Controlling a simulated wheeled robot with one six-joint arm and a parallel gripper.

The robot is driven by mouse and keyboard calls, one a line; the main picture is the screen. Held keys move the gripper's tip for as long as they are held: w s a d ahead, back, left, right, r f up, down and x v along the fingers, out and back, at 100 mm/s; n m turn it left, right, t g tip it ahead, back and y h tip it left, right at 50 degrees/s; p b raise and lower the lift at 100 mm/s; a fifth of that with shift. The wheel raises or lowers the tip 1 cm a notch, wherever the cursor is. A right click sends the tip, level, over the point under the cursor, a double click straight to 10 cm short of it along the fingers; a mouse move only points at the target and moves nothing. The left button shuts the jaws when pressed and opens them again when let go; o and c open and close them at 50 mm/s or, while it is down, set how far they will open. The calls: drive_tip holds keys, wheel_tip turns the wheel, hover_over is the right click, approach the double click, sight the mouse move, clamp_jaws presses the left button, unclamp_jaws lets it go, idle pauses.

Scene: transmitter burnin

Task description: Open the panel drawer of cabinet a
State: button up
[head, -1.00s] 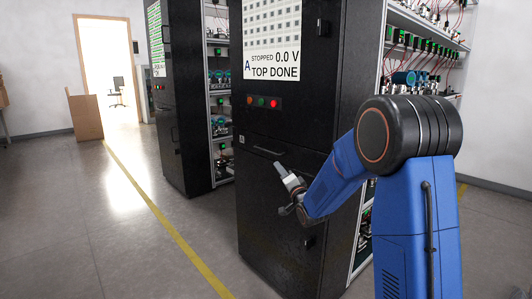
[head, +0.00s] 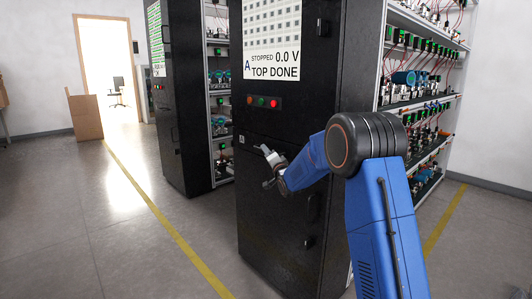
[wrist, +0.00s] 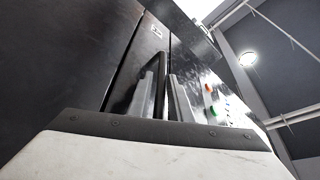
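Cabinet a (head: 285,215) is the near black cabinet. Its screen (head: 272,45) reads "A STOPPED 0.0 V TOP DONE". The panel drawer's front (head: 247,158) lies below the row of buttons and looks flush with the cabinet. In the head view, my gripper (head: 265,152) is at the drawer's handle and mostly hides it. In the wrist view, the dark handle bar (wrist: 162,72) runs between the two grey fingers of my gripper (wrist: 163,92). The fingers are apart, with a gap on the right side of the bar; contact on the left is unclear.
Orange, green and red buttons (head: 262,102) sit above the drawer. A second black cabinet (head: 183,110) stands behind left. The floor (head: 110,220) with a yellow line is clear on the left.

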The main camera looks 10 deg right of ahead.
drive_tip(key=shift+w+r, duration=0.1)
drive_tip(key=shift+w, duration=0.15)
clamp_jaws()
drive_tip(key=shift+a, duration=0.15)
drive_tip(key=s+a, duration=0.6)
drive_tip(key=a, duration=0.5)
drive_tip(key=s+a, duration=0.7)
drive_tip(key=a, duration=0.4)
drive_tip(key=shift+s+a, duration=0.15)
drive_tip(key=shift+a, duration=0.2)
unclamp_jaws()
